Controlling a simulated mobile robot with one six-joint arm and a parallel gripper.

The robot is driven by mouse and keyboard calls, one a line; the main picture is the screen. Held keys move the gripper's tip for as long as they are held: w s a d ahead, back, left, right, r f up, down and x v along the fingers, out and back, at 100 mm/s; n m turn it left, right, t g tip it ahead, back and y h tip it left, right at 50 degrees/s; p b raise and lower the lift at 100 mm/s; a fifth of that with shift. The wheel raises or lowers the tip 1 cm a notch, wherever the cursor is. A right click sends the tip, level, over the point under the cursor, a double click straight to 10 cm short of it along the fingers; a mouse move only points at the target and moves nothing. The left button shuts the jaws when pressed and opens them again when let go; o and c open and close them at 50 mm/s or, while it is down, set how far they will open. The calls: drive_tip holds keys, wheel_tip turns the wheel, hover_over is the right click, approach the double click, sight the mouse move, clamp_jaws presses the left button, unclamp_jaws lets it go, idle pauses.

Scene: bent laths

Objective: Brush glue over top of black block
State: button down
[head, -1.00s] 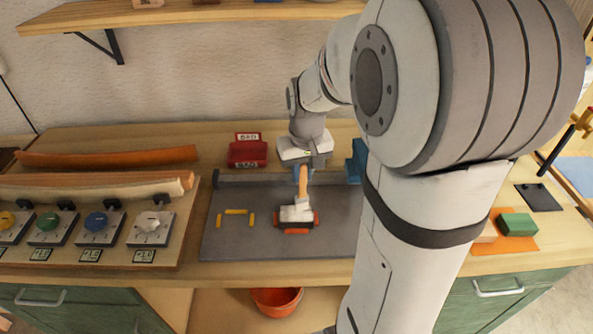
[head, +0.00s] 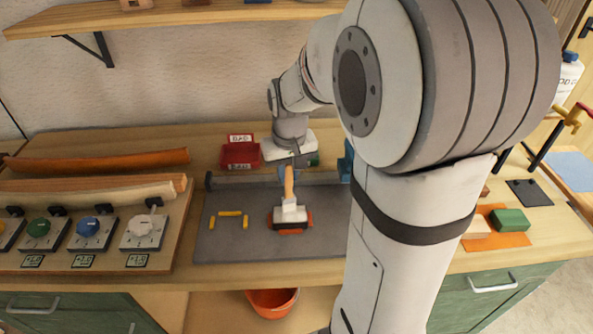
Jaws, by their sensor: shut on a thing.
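My gripper (head: 289,168) points down over the grey mat (head: 332,240) and is shut on the wooden handle of a brush (head: 289,186). The brush is about upright, with its broad pale head (head: 290,213) at the bottom. The black block (head: 291,227) shows as a dark strip just below the brush head, which hides most of it. The head appears to be on or just above the block; I cannot tell if they touch. Orange (head: 308,221) shows around the block. No glue can be made out on the block.
Yellow marks (head: 230,213) lie left on the mat. A red bin (head: 240,156) stands behind it, and a board with coloured knobs (head: 140,228) is at left. Green (head: 510,220) and pale blocks sit on an orange sheet at right. My arm hides the mat's right side.

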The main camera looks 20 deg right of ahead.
drive_tip(key=d, duration=0.2)
drive_tip(key=s+d, duration=0.1)
drive_tip(key=shift+s+d, duration=0.1)
drive_tip(key=shift+d, duration=0.3)
idle(1.2)
drive_tip(key=shift+r, duration=0.1)
drive_tip(key=shift+r+p, duration=2)
drive_tip(key=shift+r, duration=0.95)
wheel_tip(320, 180, up, 3)
drive_tip(key=shift+p, duration=1.05)
drive_tip(key=shift+a, duration=0.1)
